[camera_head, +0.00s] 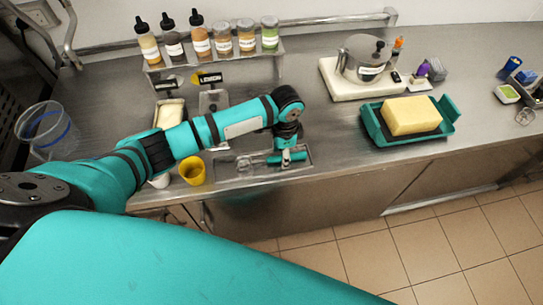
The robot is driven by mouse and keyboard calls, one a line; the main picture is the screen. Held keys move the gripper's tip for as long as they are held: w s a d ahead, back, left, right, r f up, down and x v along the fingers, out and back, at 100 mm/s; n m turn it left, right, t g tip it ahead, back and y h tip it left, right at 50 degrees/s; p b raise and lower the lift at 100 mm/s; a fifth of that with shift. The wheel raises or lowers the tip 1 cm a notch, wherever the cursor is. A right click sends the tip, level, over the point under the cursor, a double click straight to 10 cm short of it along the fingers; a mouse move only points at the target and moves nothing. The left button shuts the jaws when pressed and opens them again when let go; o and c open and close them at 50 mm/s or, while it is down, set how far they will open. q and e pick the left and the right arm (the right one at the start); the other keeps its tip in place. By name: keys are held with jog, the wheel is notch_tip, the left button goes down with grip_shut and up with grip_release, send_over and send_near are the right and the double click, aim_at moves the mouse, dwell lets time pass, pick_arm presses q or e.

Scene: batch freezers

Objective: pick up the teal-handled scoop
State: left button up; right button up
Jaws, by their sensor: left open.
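The teal-handled scoop (270,159) lies in a shallow sunken tray (306,167) near the counter's front edge, its clear or metal bowl pointing left and its teal handle to the right. My left arm reaches in from the left, and my left gripper (286,161) points down at the handle, its fingers open. It hides part of the handle; I cannot tell whether the fingers touch it. My right gripper is not in view.
A yellow cup (192,171) stands left of the sunken tray. A teal tray (447,127) with a yellow block (411,115) stands to the right. Labelled bottles line a rack (215,62) behind my arm. The counter between the sunken tray and teal tray is clear.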

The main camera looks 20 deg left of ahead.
pick_arm(q)
jog(key=shift+f, duration=0.35)
grip_shut()
jog(key=shift+r, duration=0.15)
